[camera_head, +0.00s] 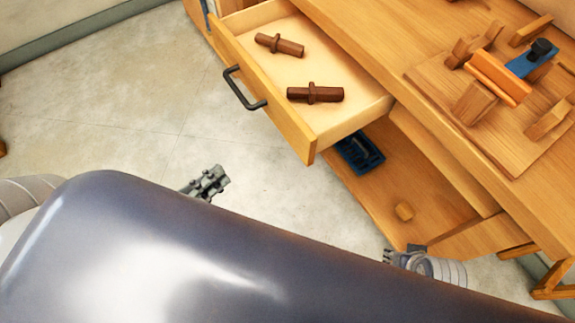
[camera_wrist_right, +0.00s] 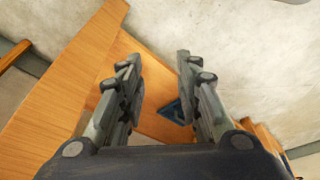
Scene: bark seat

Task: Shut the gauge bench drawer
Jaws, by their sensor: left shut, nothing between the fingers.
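The gauge bench drawer (camera_head: 283,124) stands pulled out from the wooden bench (camera_head: 362,33) in the head view. Its front faces left and carries a dark bar handle (camera_head: 236,92). Two brown wooden pieces (camera_head: 315,94) lie apart inside it. My left gripper (camera_head: 217,179) is shut and empty, over the floor below and left of the drawer front, apart from the handle. My right gripper (camera_head: 388,256) is small and partly hidden at the lower right, by the bench's lower shelf. In the right wrist view my right gripper (camera_wrist_right: 156,66) is open with nothing between its fingers.
A wooden fixture with a blue and orange part (camera_head: 500,78) sits on the bench top. The floor (camera_head: 130,110) left of the drawer is clear.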

